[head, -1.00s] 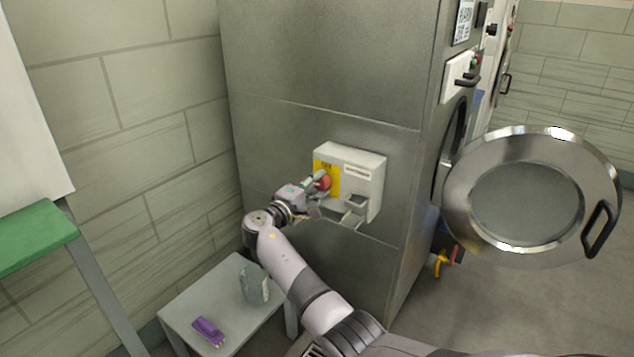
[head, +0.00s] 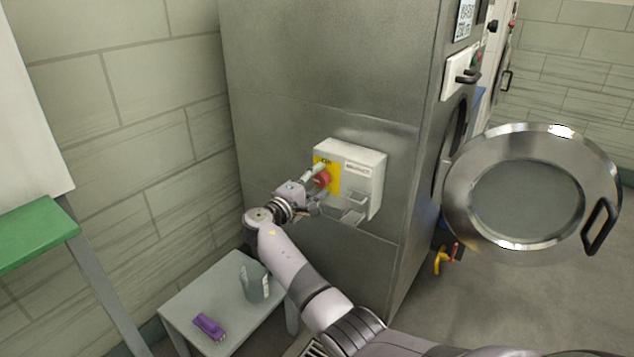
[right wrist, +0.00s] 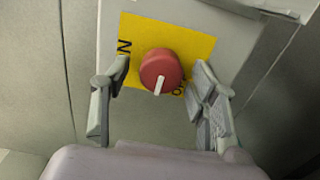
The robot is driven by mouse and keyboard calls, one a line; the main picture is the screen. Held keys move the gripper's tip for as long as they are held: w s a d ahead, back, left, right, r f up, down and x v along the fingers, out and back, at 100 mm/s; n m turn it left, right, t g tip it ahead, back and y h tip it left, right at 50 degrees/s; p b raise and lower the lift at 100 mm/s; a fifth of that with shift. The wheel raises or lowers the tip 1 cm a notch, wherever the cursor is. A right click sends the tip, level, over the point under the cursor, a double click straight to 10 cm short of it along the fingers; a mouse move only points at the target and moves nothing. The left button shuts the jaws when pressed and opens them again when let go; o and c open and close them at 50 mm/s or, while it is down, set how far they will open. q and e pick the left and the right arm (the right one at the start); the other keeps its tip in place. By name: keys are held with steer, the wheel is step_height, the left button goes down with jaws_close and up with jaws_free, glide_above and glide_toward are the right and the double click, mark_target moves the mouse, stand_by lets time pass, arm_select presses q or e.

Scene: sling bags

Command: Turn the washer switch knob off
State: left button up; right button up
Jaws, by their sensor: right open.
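The washer switch knob (head: 322,179) is red and round. It sits on a yellow plate (head: 331,168) on the grey switch box (head: 364,172), fixed to the side of the washer. In the right wrist view, the knob (right wrist: 160,70) has a white mark pointing down and slightly left, and part of the lettering on the yellow plate is covered by a finger. My right gripper (right wrist: 160,95) is open, with one finger on each side of the knob and gaps visible between fingers and knob. In the head view my right gripper (head: 316,188) is close in front of the box. My left gripper is not in view.
The washer's round door (head: 525,200) stands open at the right. A small table (head: 190,302) below my right arm holds a purple object (head: 209,327) and a grey container (head: 254,283). A green-topped surface (head: 35,235) is at the left.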

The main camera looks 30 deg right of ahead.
steer(key=v, duration=1.2)
steer(key=shift+f, duration=0.15)
